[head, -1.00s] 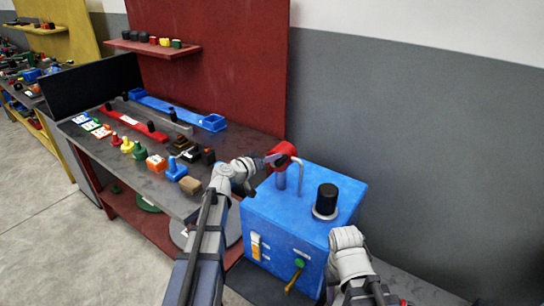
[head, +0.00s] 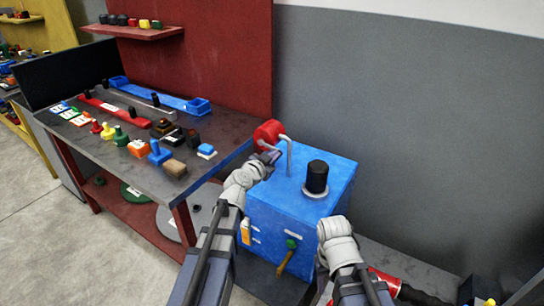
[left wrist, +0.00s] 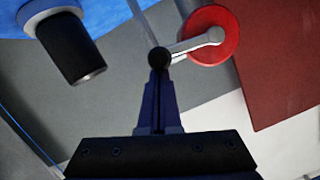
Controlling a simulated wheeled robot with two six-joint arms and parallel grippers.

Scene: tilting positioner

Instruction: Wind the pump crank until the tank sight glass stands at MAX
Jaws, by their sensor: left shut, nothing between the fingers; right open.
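The blue tank box (head: 263,215) stands right of the bench. A red round drum (head: 268,133) sits beside a bent grey pipe (head: 290,160) at its top. In the left wrist view the red drum (left wrist: 232,48) bears a grey crank arm (left wrist: 195,43) leading to a black ball knob (left wrist: 159,57). My left gripper (head: 274,156) is shut and empty, just below the drum; its fingertips (left wrist: 158,72) line up with the knob, contact unclear. A white-and-orange gauge (head: 245,231) is on the box's front, its level too small to read. My right gripper is out of sight; only its arm shows.
A black cylinder (head: 317,177) stands on the box top. A green knob (head: 291,244) with a yellow lever (head: 284,262) is on the front. The bench (head: 95,150) at left holds several coloured parts. A red object (head: 385,283) lies at lower right.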

